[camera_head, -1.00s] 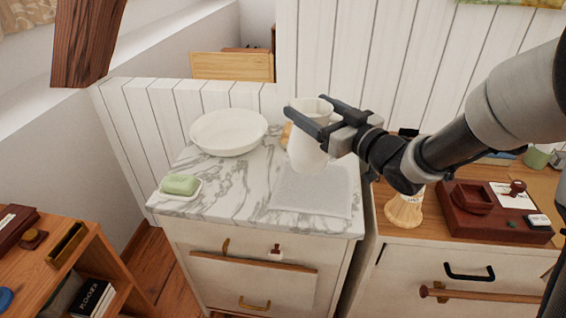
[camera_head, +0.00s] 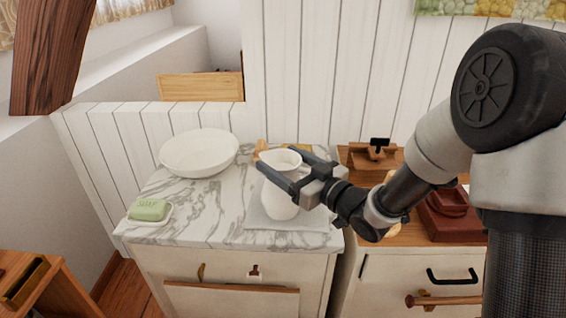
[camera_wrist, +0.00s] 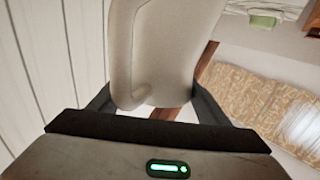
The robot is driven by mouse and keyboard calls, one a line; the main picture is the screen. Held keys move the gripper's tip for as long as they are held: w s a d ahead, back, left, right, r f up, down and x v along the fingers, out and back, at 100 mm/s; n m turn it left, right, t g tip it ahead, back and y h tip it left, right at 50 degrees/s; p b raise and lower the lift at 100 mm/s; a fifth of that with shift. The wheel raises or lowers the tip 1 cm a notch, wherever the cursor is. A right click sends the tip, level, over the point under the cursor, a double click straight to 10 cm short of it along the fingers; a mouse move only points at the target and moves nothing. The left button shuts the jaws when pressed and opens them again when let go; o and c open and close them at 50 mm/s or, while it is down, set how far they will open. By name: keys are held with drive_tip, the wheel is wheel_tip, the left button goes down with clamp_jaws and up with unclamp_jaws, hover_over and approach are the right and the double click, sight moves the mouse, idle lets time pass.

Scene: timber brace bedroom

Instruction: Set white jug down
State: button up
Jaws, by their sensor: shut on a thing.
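The white jug (camera_head: 281,203) is upright in the head view, over the light grey cloth (camera_head: 262,226) on the marble-topped washstand. My gripper (camera_head: 287,172) is shut on the jug's upper part, with one dark finger on its near side. The jug's base appears at or just above the cloth; I cannot tell whether it touches. In the wrist view the jug (camera_wrist: 185,45) fills the middle between the fingers, with its handle towards the left.
A white basin (camera_head: 200,155) stands at the back left of the marble top (camera_head: 190,205). Green soap (camera_head: 148,209) sits on a dish at the left edge. A wooden object (camera_head: 262,150) is behind the jug. A cabinet with a dark red tray (camera_head: 440,222) is to the right.

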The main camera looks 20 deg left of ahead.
drive_tip(key=shift+s+d+f+b, duration=0.1)
drive_tip(key=shift+f+b, duration=0.6)
drive_tip(key=shift+f, duration=0.05)
drive_tip(key=o, duration=1.8)
drive_tip(key=shift+f, duration=0.2)
drive_tip(key=shift+o, duration=1.4)
drive_tip(key=shift+r, duration=0.5)
drive_tip(key=p+v, duration=0.2)
drive_tip(key=v, duration=0.9)
drive_tip(key=shift+d+r+p, duration=0.3)
drive_tip(key=shift+d+r, duration=0.1)
